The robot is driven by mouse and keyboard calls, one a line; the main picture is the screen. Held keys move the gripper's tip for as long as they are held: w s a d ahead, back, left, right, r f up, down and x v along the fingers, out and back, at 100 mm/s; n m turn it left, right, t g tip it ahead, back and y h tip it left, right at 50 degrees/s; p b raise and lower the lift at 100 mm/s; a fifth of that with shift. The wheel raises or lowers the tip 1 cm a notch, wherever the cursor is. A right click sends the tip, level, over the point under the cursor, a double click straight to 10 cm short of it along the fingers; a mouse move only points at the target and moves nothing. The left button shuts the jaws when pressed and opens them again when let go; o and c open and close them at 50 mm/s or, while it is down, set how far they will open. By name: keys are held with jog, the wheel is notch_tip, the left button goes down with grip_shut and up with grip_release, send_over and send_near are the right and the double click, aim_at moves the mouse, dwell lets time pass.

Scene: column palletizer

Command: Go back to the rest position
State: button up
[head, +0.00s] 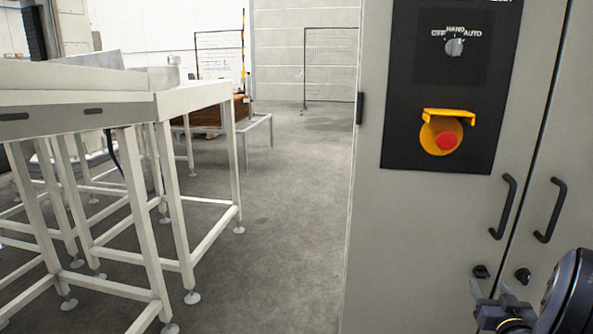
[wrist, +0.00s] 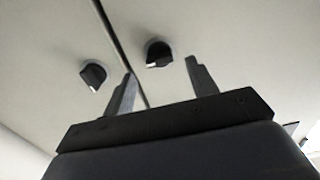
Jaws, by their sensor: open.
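My gripper (wrist: 160,78) is open in the wrist view. Its two dark fingers stand apart with nothing between them, pointing toward the grey cabinet front. In the head view, part of my arm shows at the bottom right corner, in front of the lower right of the grey cabinet (head: 420,240). Two black latch knobs on the cabinet doors show in the wrist view: one on the left (wrist: 92,76) and one between the fingers' directions (wrist: 158,54). I cannot tell the exact gap between the fingertips and the doors.
The cabinet has a selector switch (head: 454,47), a red emergency button (head: 446,141) under a yellow guard, and black door handles (head: 503,206). A white conveyor frame (head: 165,220) stands at left. Clear grey floor (head: 290,230) lies between them.

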aim_at(482, 278)
jog(key=v, duration=0.7)
jog(key=b+x, duration=0.1)
jog(key=x, duration=1)
jog(key=shift+f, duration=0.1)
jog(key=n+b, duration=0.2)
jog(key=n, duration=0.2)
jog(key=shift+s+a, duration=0.1)
jog(key=shift+s, duration=0.05)
jog(key=n+b, duration=0.2)
jog(key=n, duration=0.3)
jog(key=shift+b, duration=0.4)
jog(key=n+b, duration=0.2)
jog(key=n, duration=0.2)
jog(key=shift+a+f, duration=0.1)
jog(key=n+b, duration=0.2)
jog(key=n, duration=0.2)
jog(key=shift+n, duration=0.4)
jog(key=shift+s, duration=0.25)
jog(key=shift+p+v, duration=0.3)
jog(key=shift+v, duration=0.95)
